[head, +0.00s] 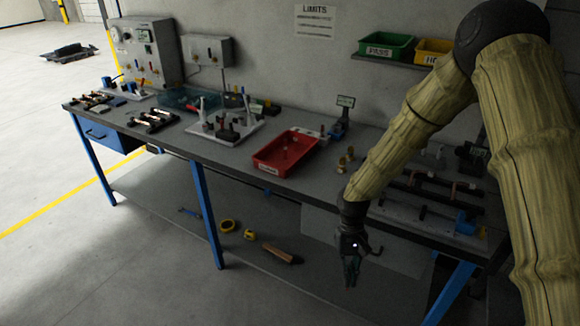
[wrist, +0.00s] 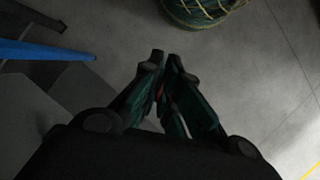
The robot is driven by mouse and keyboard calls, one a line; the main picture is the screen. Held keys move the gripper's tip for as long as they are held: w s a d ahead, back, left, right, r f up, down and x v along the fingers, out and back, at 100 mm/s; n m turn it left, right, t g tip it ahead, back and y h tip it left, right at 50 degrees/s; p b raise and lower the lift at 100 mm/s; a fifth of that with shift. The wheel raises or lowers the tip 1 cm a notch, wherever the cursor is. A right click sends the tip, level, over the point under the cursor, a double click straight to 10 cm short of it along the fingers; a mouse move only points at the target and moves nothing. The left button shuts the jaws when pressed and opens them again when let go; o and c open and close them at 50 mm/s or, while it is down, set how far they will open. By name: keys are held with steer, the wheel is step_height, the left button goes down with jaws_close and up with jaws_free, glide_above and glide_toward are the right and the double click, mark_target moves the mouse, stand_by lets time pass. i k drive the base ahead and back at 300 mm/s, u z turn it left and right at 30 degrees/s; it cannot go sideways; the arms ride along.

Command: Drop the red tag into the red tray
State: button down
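The red tray (head: 270,160) sits on the workbench near its front edge, mid-picture in the head view, with a pale label on its front and small pale items inside. My gripper (head: 351,283) hangs in front of the bench, below the bench top, to the right of the tray and apart from it. In the wrist view my gripper (wrist: 166,58) has its fingers close together. A small sliver of red, which looks like the red tag (wrist: 160,92), shows between them; the rest of it is hidden by the fingers.
Small brass pieces (head: 346,160) and a small stand (head: 340,122) are right of the tray. A white fixture board (head: 222,130) is left of it. A green bin (head: 386,46) and yellow bin (head: 432,50) sit on a wall shelf. The floor in front is clear.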

mark_target(292, 158)
steer(key=k, duration=0.1)
steer(key=u, duration=0.9)
steer(key=i, duration=0.75)
steer(key=z, duration=0.05)
